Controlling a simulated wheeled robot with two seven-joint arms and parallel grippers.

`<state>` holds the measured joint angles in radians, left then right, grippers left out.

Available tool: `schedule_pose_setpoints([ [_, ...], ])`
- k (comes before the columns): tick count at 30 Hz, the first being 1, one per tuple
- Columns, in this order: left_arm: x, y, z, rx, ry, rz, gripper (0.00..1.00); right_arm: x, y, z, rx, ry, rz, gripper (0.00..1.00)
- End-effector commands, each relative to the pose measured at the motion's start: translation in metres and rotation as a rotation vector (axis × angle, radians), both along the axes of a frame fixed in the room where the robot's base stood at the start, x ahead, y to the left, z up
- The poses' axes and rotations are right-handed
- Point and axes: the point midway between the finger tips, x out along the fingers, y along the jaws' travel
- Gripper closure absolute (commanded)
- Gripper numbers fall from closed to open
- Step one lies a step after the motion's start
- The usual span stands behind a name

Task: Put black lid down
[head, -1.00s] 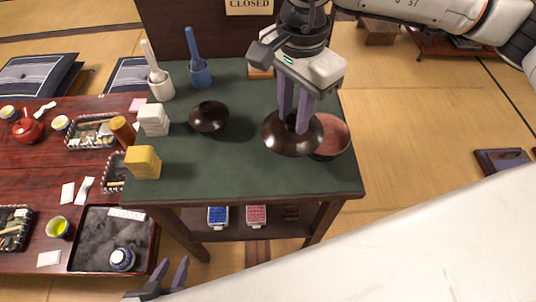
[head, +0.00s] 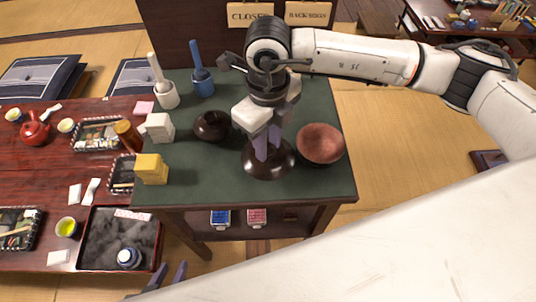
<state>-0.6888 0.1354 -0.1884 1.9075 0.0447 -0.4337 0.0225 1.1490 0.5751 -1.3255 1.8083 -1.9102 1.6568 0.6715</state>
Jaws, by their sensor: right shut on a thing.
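My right gripper (head: 266,148) is shut on the black lid (head: 270,168), a dark, glossy, round piece. It holds the lid at or just above the front part of the green tabletop; I cannot tell if it touches. The lid is left of and in front of a reddish bowl (head: 320,142), which stands open. A dark round bowl (head: 211,126) stands behind and to the left of the lid, partly beside the gripper's body. My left gripper (head: 168,274) is at the bottom edge, low in front of the table, its two fingers apart and empty.
On the green table (head: 190,188) stand a white block stack (head: 159,127), a yellow block stack (head: 151,169), a white mortar with pestle (head: 164,95) and a blue one (head: 202,83). A low red table (head: 40,175) with trays is at left. The tabletop's front edge is clear.

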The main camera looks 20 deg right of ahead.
Motion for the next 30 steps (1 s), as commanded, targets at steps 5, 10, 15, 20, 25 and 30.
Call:
schedule_pose_setpoints([
  [5, 0.0, -0.001, 0.002, 0.0, 0.0, -0.001, 0.69, 0.0, 0.0, -0.015, 0.0, 0.001, 0.0, 0.96],
  [10, 0.001, -0.001, 0.005, 0.001, 0.0, -0.002, 0.69, -0.001, 0.0, -0.036, -0.001, 0.003, 0.001, 0.96],
  [15, 0.002, -0.001, 0.006, 0.0, -0.002, -0.003, 0.69, 0.0, 0.0, -0.05, 0.0, -0.001, 0.002, 0.96],
  [20, 0.002, -0.001, 0.006, 0.0, -0.002, -0.003, 0.69, 0.0, 0.0, -0.05, 0.0, -0.001, 0.002, 0.96],
  [25, 0.002, -0.002, 0.003, 0.0, -0.003, -0.003, 0.69, 0.0, 0.0, -0.053, 0.0, -0.001, 0.003, 0.72],
  [30, 0.002, -0.002, 0.003, 0.0, -0.004, -0.003, 0.69, 0.0, 0.0, -0.052, 0.0, -0.001, 0.002, 0.56],
])
